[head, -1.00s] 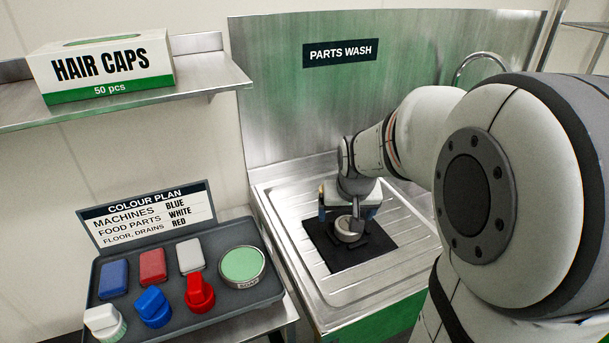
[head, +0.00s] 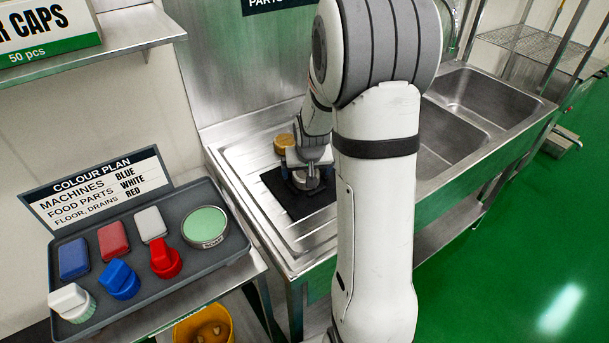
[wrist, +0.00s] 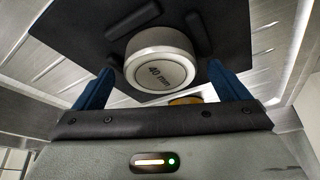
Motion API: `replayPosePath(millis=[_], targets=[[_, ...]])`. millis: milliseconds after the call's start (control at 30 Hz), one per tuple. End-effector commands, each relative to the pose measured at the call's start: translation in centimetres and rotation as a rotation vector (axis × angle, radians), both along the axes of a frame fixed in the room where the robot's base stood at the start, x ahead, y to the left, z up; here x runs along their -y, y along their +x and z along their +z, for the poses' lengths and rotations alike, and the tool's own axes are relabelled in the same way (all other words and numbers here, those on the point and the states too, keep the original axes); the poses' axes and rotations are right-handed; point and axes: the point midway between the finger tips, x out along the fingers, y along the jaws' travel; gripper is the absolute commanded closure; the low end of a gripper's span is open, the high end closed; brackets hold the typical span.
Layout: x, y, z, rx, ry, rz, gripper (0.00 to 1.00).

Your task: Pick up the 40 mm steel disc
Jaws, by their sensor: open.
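The steel disc (wrist: 160,64), marked "40 mm", lies on a black mat (wrist: 235,22) on the steel drainboard. It also shows in the head view (head: 306,179), partly hidden by my gripper. My gripper (wrist: 165,88) is open, with its blue fingers to the left and right of the disc's near side in the wrist view. The disc lies mostly ahead of the fingertips there, and I see no finger touching it. In the head view my gripper (head: 305,165) is low over the mat.
A round brass-coloured piece (head: 285,142) stands just behind the mat. Sink basins (head: 485,98) lie to the right. A grey tray (head: 228,243) with brushes, coloured blocks and a soap tin stands at the left. A yellow bucket (head: 205,325) is below it.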

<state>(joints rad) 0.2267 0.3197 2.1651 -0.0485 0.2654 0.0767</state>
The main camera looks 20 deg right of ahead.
Motion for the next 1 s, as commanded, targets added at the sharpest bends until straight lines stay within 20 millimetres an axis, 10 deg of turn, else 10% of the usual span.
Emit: replayPosePath(millis=[300, 1000], targets=[[-0.01, 0.2, -0.41, 0.002, -0.001, 0.001, 0.06], [-0.08, 0.2, -0.38, 0.001, 0.0, 0.002, 0.64]])
